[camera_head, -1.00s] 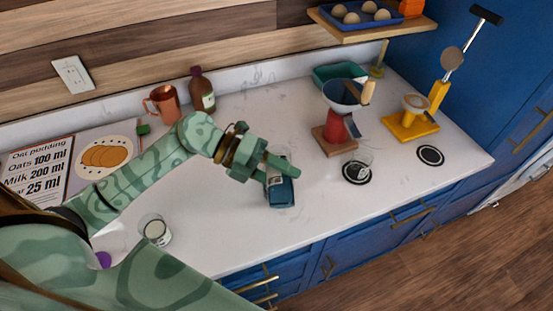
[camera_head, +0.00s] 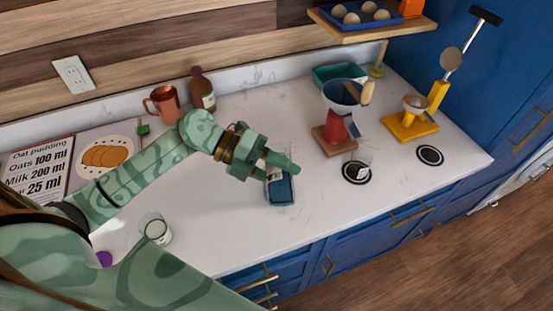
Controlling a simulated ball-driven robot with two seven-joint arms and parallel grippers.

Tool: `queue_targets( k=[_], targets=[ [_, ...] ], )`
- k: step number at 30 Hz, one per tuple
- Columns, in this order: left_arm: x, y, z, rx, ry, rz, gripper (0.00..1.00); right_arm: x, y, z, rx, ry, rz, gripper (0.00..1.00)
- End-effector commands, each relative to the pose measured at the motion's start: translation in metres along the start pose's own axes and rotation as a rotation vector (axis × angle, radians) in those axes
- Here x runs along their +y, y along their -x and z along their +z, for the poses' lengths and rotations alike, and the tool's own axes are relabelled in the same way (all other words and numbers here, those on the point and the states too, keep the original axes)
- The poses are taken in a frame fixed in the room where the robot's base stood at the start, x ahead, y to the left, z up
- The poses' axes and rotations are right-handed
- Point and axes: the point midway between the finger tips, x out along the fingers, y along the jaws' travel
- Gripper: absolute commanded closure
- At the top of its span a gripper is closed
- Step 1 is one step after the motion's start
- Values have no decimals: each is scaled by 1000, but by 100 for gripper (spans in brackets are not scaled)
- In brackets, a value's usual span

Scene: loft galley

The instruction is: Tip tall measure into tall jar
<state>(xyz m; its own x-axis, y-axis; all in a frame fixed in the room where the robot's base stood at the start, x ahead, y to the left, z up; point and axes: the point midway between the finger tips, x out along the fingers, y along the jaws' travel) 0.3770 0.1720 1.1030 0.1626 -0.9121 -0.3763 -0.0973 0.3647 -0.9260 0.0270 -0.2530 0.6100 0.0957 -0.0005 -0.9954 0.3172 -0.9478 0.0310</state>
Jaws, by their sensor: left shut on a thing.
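A small clear glass (camera_head: 361,158) stands at the black round mat on the right. Another clear glass with pale contents (camera_head: 157,231) stands at the front left. My right gripper is not in view.
A red stand with a bowl (camera_head: 336,127) and a yellow stand (camera_head: 411,126) are on the right. A copper mug (camera_head: 163,104), a brown bottle (camera_head: 202,92) and a recipe board (camera_head: 98,158) are at the back left. The counter (camera_head: 225,245) in front is clear.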

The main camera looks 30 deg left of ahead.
Motion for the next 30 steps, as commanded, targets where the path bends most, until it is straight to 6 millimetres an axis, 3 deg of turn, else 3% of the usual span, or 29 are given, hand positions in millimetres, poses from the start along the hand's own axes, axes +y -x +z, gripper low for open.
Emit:
queue_targets(
  k=[30],
  targets=[
    [-5,3,2,31,74,-30,80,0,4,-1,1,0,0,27]
  ],
)
